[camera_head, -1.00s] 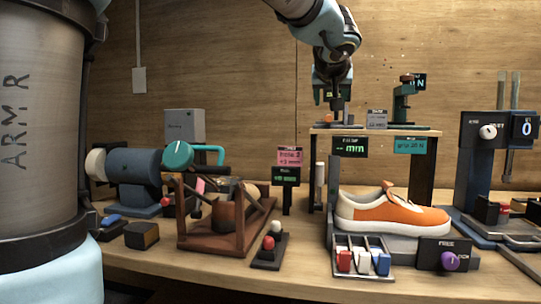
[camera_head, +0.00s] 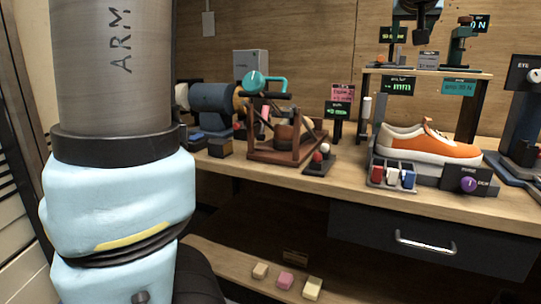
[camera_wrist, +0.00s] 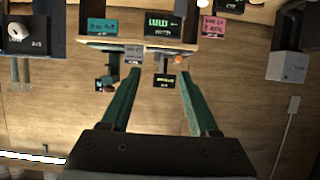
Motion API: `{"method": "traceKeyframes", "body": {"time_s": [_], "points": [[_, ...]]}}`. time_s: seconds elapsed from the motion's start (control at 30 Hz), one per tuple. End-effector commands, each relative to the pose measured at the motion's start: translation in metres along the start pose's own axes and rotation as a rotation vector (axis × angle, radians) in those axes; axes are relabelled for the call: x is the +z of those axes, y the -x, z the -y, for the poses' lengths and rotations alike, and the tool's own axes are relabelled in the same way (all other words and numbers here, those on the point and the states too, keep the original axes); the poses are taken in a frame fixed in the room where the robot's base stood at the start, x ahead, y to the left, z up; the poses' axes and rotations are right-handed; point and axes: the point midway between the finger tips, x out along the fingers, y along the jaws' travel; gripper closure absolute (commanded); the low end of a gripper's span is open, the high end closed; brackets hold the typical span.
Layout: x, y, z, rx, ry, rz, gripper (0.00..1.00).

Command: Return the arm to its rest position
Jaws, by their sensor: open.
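My gripper shows in the wrist view (camera_wrist: 160,72) with its two green fingers spread apart and nothing between them. In that view the room appears upside down, and the fingers point toward the raised shelf and its small signs. In the head view only the lower end of my gripper (camera_head: 421,36) shows at the top edge, above the raised shelf (camera_head: 445,72). The rest of that end of the arm is cut off. A large grey and pale blue link of my arm fills the left side of the head view.
An orange and white sneaker (camera_head: 425,146) rests on a grey stand on the bench (camera_head: 230,176). Red, white and blue blocks (camera_head: 393,175), a wooden frame device (camera_head: 290,140) and a blue motor-like machine (camera_head: 212,98) stand nearby. A drawer (camera_head: 440,262) is shut below. Small blocks (camera_head: 286,281) lie on a lower shelf.

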Motion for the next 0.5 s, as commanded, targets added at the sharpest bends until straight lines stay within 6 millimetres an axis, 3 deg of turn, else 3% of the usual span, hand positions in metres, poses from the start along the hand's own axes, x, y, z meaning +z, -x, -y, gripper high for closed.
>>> {"method": "traceKeyframes", "body": {"time_s": [0.27,0.5], "points": [[0.028,-0.014,0.026,-0.037,-0.017,0.070,0.39],[0.070,-0.028,0.063,-0.086,-0.034,0.172,0.39]]}}
